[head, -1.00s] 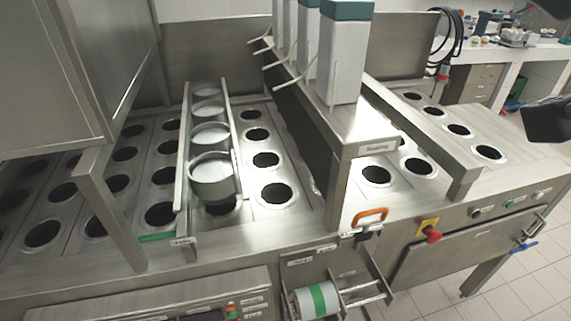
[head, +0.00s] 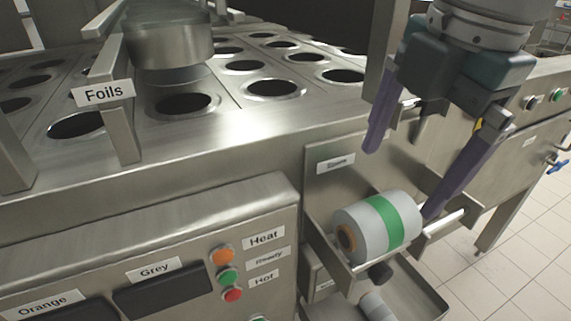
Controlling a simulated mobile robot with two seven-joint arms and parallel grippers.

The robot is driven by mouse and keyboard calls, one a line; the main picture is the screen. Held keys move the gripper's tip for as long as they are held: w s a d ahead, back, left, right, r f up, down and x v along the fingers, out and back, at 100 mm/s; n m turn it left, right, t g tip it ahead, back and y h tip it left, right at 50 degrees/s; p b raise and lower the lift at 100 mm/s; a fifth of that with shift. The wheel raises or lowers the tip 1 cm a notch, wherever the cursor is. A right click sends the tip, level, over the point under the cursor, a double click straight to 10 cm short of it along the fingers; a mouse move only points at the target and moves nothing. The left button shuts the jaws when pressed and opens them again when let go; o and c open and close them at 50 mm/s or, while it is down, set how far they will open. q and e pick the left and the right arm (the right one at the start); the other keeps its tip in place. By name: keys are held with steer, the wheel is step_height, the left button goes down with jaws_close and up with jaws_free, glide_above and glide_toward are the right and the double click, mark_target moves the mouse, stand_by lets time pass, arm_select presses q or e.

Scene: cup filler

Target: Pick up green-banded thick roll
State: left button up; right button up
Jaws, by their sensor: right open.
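The green-banded thick roll (head: 372,232) is light grey with a green band around it and an orange-brown core at its left end. It lies on its side in a metal holder on the machine's front. My right gripper (head: 398,182) is open and empty, with purple fingers pointing down. It is above the roll; its right fingertip is close to the roll's right end, and I cannot tell whether they touch. Its left fingertip is above and behind the roll. My left gripper is not in view.
The holder's metal bracket (head: 322,205) and a bar (head: 440,225) surround the roll. Below it, another light roll (head: 376,306) lies in a tray. Left is a panel with coloured buttons (head: 228,276). The steel top with round holes (head: 272,89) is behind. Tiled floor (head: 530,255) lies right.

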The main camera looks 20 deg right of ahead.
mark_target(384, 209)
steer(key=f, duration=0.3)
steer(key=w+f, duration=0.1)
steer(key=f, duration=0.2)
steer(key=f+b, duration=0.1)
steer(key=f, duration=0.2)
steer(key=shift+w+d+f, duration=0.2)
steer(key=shift+d+f, duration=0.05)
steer(key=shift+c, duration=0.2)
steer(key=c, duration=1.5)
steer(key=shift+r, duration=0.1)
